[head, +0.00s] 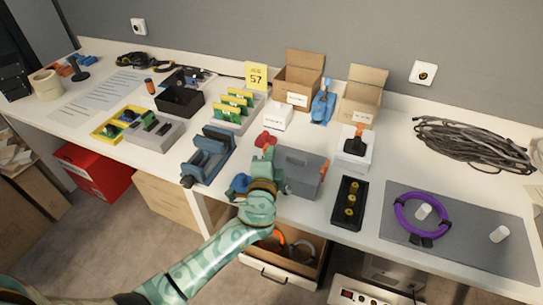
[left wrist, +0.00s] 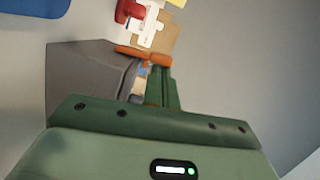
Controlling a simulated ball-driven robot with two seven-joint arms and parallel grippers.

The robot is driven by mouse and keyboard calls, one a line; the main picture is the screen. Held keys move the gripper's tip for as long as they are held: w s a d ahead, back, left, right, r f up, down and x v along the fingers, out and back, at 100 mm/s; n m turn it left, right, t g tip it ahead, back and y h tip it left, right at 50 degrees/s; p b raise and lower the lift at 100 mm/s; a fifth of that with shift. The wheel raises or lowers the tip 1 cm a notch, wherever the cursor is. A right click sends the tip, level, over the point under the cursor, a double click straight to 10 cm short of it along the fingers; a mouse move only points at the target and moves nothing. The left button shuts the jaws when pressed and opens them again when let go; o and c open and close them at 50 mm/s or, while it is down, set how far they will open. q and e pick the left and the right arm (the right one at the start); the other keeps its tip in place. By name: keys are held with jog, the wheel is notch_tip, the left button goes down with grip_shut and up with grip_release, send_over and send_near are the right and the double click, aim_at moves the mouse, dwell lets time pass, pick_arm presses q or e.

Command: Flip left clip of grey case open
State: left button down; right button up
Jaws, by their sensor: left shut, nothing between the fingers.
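The grey case (head: 303,173) stands near the front edge of the white table, right of my left gripper (head: 267,156). It fills the left of the left wrist view (left wrist: 85,80). An orange clip (left wrist: 130,51) shows at the case's far end in that view, beside the fingers. Another orange clip (head: 325,165) is on the case's right side. My left gripper's green fingers (left wrist: 162,88) are shut and empty, close along the case's left side. I cannot tell whether they touch the clip. My right gripper is out of view.
A red object (head: 265,138) lies just behind my fingers. A blue-grey holder (head: 209,154) stands left, and a black tray with yellow pieces (head: 348,203) right. Below the table edge, a drawer (head: 285,268) is open. Open cartons (head: 299,73) stand at the back.

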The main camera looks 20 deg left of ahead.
pick_arm(q)
jog(key=n, duration=0.1)
jog(key=a+n, duration=0.1)
jog(key=shift+a+r+n+g+p, duration=0.25)
jog(key=shift+n+g+p, duration=0.15)
jog(key=n, duration=0.1)
jog(key=a+n+h+p, duration=0.1)
jog(key=shift+a+n+p, duration=0.3)
jog(key=shift+n, duration=0.1)
jog(key=shift+f, duration=0.2)
jog(key=shift+a, duration=0.1)
